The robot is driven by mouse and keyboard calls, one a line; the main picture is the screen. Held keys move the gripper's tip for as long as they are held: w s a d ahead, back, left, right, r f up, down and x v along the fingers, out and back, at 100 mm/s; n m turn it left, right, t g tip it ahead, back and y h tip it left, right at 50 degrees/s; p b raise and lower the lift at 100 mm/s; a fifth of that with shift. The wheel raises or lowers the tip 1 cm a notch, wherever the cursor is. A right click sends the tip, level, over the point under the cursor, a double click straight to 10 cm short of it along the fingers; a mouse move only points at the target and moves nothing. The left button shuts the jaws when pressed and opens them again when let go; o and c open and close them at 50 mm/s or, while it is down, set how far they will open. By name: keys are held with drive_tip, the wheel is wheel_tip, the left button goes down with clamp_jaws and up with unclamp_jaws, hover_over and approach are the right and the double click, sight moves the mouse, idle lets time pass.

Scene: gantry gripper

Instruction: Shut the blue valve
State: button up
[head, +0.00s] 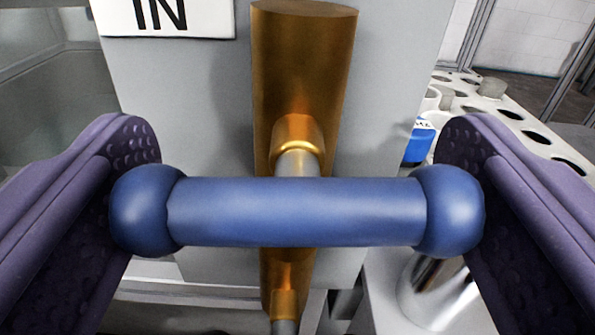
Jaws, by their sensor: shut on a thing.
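The blue valve (297,212) has a horizontal bar handle with a rounded knob at each end. It sits on a short grey stem in front of an upright brass-coloured body (303,85). My gripper (297,215) has two purple fingers, one at each side of the picture. It is shut on the blue handle across its length, with the dimpled pads against the two end knobs. The lower part of the brass body is partly hidden behind the handle.
A grey panel stands behind the valve, with a white sign (165,17) reading "IN" at upper left. To the right is a white rack (510,105) with round holes, a blue-labelled item (418,140) and a shiny metal cylinder (432,290) below.

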drive_tip(key=shift+m, duration=0.5)
drive_tip(key=o, duration=0.7)
drive_tip(key=s+p, duration=0.2)
drive_tip(key=s, duration=0.5)
drive_tip(key=shift+s, duration=0.4)
